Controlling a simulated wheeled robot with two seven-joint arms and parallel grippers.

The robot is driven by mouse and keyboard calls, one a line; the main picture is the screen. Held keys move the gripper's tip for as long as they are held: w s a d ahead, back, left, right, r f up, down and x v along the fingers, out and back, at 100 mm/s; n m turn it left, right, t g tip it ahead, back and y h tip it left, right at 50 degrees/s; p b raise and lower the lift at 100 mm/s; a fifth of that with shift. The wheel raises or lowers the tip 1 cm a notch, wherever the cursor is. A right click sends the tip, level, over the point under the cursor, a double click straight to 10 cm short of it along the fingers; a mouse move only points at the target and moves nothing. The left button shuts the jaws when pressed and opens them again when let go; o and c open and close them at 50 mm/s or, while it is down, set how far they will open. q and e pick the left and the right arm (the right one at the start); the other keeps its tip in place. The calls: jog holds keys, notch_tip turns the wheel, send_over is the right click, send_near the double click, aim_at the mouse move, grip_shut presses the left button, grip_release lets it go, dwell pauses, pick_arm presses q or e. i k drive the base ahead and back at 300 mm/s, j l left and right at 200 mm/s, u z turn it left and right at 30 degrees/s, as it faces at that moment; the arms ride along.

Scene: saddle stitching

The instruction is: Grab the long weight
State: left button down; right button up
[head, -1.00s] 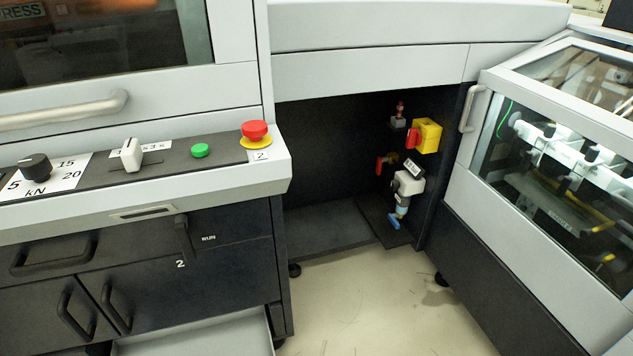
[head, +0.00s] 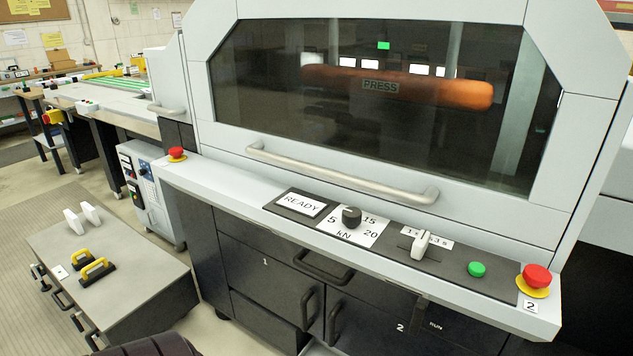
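Two dark blocks with yellow handles lie on the grey top of a low cabinet at the lower left of the head view. The nearer one (head: 97,270) looks longer than the farther one (head: 76,259), so it may be the long weight. Both lie flat, handles up, with nothing touching them that I can see. Neither of my grippers is in view.
The low cabinet (head: 130,240) also bears two white upright pieces (head: 82,216). The press machine (head: 240,215) fills the middle and right, with a handrail (head: 340,174) and red stop buttons (head: 537,277). Open floor (head: 40,205) lies beyond the cabinet.

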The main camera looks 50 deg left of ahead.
aim_at(88, 280)
jog(key=u, duration=1.75)
